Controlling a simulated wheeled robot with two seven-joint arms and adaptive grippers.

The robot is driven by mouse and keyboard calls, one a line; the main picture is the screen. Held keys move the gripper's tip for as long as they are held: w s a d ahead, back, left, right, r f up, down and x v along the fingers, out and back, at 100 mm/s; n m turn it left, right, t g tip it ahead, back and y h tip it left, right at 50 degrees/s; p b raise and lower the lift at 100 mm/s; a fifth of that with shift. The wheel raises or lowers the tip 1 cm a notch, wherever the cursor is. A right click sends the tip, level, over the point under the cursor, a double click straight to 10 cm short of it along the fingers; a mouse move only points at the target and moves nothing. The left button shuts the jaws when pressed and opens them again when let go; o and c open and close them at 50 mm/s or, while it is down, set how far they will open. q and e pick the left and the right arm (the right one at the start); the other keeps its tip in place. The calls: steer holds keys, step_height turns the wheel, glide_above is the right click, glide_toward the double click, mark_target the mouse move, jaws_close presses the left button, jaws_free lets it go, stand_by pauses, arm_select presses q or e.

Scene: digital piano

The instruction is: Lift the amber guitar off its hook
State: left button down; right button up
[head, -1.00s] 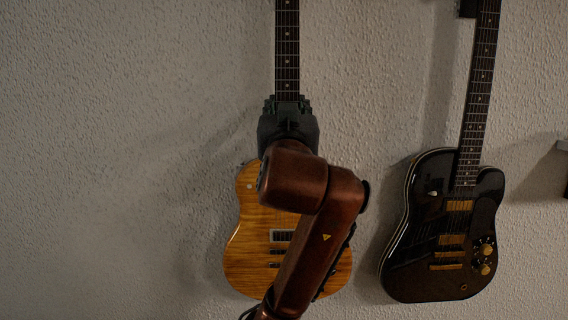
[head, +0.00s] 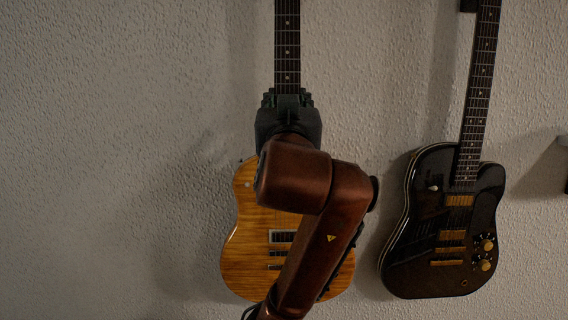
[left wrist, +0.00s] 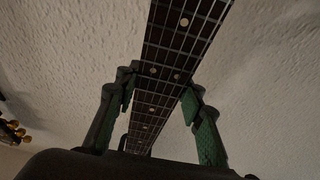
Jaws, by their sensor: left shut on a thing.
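The amber guitar (head: 248,255) hangs upright in front of the wall in the head view, its dark neck running out of the top of the picture. Its head and hook are out of view. My left gripper (head: 287,99) is shut on the neck just above the body. My arm covers part of the body. In the left wrist view the fretted neck (left wrist: 165,75) runs between the two green-padded fingers of the left gripper (left wrist: 160,86). My right gripper is not in view.
A black guitar (head: 430,265) with gold hardware hangs to the right, with a gap of bare wall between it and the amber one. A dark object (head: 562,160) juts in at the right edge. The wall on the left is bare.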

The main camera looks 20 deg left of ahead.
arm_select(q)
steer(key=shift+s+d+r+b, duration=0.1)
steer(key=shift+s+d+b, duration=0.1)
steer(key=shift+s, duration=0.45)
steer(key=shift+s+d+r+b, duration=0.15)
steer(key=shift+s+b, duration=0.1)
steer(key=shift+s, duration=0.45)
steer(key=shift+s+d+b, duration=0.2)
steer(key=shift+s, duration=0.45)
steer(key=s, duration=0.1)
steer(key=s+d+b, duration=0.1)
steer(key=s, duration=0.3)
steer(key=shift+s+d+b, duration=0.1)
steer(key=shift+d+b, duration=0.15)
steer(key=shift+b, duration=0.05)
